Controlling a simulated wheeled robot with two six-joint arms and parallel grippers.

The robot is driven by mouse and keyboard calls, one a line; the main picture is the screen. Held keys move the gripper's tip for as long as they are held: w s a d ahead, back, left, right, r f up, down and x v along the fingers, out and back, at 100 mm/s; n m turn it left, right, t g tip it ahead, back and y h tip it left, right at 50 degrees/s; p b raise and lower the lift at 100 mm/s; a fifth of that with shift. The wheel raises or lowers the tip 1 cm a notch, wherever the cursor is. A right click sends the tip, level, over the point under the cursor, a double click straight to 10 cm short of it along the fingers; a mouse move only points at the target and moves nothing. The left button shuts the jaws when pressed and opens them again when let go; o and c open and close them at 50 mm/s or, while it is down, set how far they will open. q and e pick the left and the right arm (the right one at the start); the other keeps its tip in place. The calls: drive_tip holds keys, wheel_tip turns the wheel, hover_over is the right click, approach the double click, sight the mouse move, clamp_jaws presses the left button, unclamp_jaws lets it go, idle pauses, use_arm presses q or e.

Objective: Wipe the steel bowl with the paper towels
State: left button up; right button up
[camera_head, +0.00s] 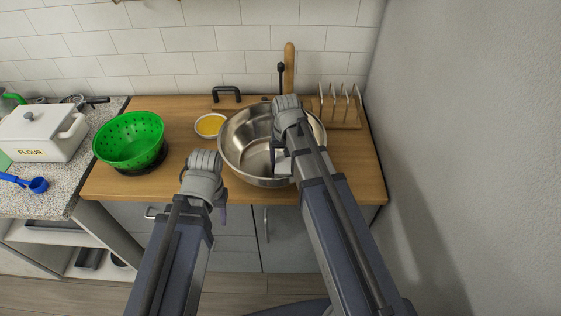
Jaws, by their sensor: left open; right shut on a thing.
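The steel bowl (239,150) stands on the wooden worktop in the middle of the head view. My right gripper (281,158) is inside the bowl's outline and hides part of its interior. It is shut on a small pale thing, probably the paper towels, mostly hidden by my arm. I cannot tell whether this touches the bowl's inner wall. My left gripper (222,214) is open, in front of the worktop's front edge and left of the bowl, apart from it. It is mostly hidden by its wrist.
A green colander (130,141) stands left on the wooden worktop (185,125). A small bowl of yellow contents (210,125) is close to the steel bowl's left. A toast rack (340,108) stands behind right. A white flour box (38,133) and blue measuring spoons (37,185) are far left.

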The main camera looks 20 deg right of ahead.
drive_tip(key=shift+s+d, duration=0.15)
drive_tip(key=shift+d, duration=0.75)
drive_tip(key=shift+f, duration=0.1)
drive_tip(key=shift+c, duration=0.7)
drive_tip(key=shift+w+a, duration=0.15)
drive_tip(key=shift+a, duration=0.8)
drive_tip(key=shift+w+a, duration=0.15)
drive_tip(key=shift+a, duration=0.75)
drive_tip(key=shift+r, duration=0.25)
wheel_tip(320, 180, up, 6)
drive_tip(key=p, duration=0.6)
drive_tip(key=shift+f, duration=0.1)
